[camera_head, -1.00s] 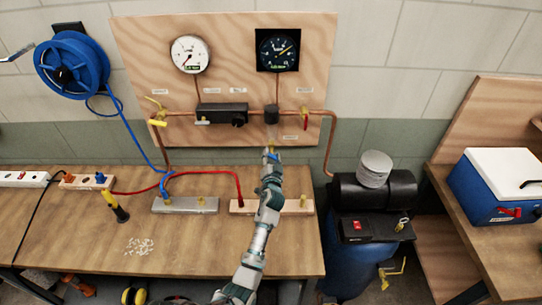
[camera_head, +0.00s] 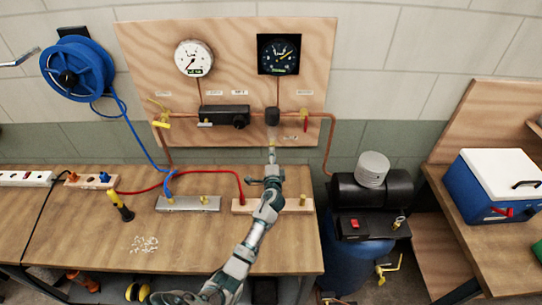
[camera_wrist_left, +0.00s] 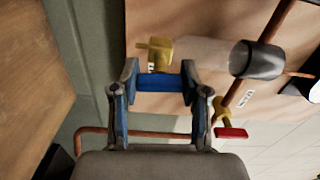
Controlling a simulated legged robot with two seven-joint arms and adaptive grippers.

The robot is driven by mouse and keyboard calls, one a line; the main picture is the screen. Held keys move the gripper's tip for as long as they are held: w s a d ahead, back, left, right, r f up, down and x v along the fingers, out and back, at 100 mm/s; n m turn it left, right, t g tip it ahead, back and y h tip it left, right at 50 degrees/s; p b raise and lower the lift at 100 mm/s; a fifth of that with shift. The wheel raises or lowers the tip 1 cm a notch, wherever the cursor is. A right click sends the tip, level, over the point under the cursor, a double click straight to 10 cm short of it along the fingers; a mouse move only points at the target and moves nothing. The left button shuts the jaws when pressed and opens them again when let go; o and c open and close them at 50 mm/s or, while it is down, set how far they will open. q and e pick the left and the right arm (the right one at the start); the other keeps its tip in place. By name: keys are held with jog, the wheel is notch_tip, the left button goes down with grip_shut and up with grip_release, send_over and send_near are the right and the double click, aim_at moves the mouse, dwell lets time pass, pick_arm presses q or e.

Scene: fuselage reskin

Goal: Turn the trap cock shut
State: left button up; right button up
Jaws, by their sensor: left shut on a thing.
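The trap (camera_head: 272,117) hangs from the copper pipe on the wooden board; its dark cap (camera_wrist_left: 258,60) and clear bowl show in the left wrist view. The brass trap cock (camera_wrist_left: 158,52) sits at the bowl's lower end, with a blue handle (camera_wrist_left: 160,84) across it. My left gripper (camera_head: 272,156) reaches up from below the trap. In the left wrist view my left gripper (camera_wrist_left: 160,90) is shut on the blue handle, one finger at each end. In the head view the cock is small and partly hidden by the gripper. My right gripper is not in view.
A red-handled valve (camera_wrist_left: 230,132) is close beside the gripper, right of the trap in the head view (camera_head: 305,125). Two gauges and a black valve block (camera_head: 224,115) are on the board. The bench (camera_head: 85,225) lies below, with hoses and blocks; a compressor (camera_head: 372,190) stands right.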

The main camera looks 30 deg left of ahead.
pick_arm(q)
jog(key=shift+d+f+m, duration=0.3)
jog(key=shift+f+m, duration=0.05)
jog(key=shift+m, duration=0.25)
jog(key=shift+d+f, duration=0.1)
jog(key=shift+f, duration=0.05)
jog(key=o, duration=1.2)
jog(key=shift+c, duration=0.2)
jog(key=v, duration=1.2)
jog(key=shift+d+r, duration=0.25)
jog(key=shift+d, duration=0.1)
jog(key=shift+a+f, duration=0.1)
jog(key=shift+a, duration=0.25)
